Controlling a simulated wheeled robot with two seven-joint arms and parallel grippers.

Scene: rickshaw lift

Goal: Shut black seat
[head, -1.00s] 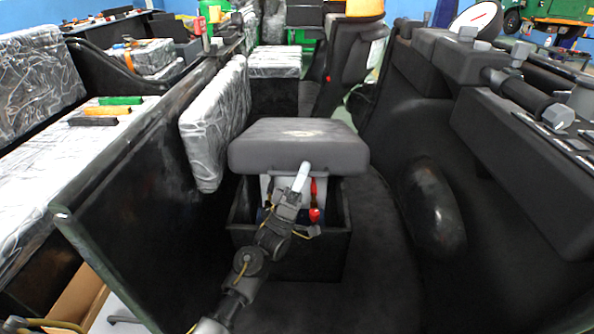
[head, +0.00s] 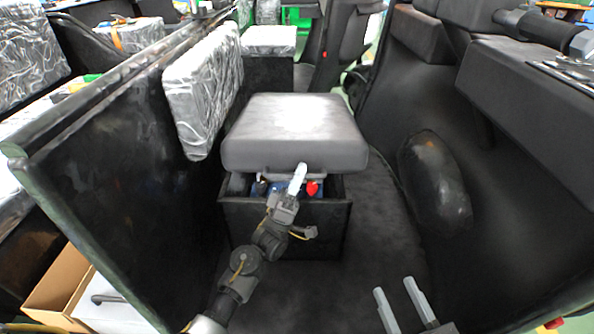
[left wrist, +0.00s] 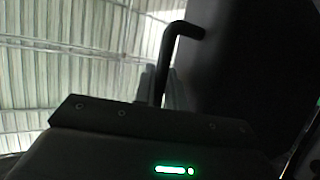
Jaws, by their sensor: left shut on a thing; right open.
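The black seat (head: 295,132) is a thick padded lid over an open black box (head: 290,225) in the head view. It sits tilted, with a gap above the box front. Red and blue things (head: 312,188) show in the gap. My left gripper (head: 298,178) is at the seat's front edge. In the left wrist view its fingers (left wrist: 160,88) are shut on a bent black handle (left wrist: 176,42) by the seat's dark underside (left wrist: 240,60). My right gripper (head: 402,302) is open and empty at the bottom, right of the box and apart from the seat.
A black side panel (head: 105,170) with a plastic-wrapped cushion (head: 203,90) stands left of the seat. A black wall with a rounded bulge (head: 435,180) is on the right. Dark floor (head: 375,240) is clear between box and right wall.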

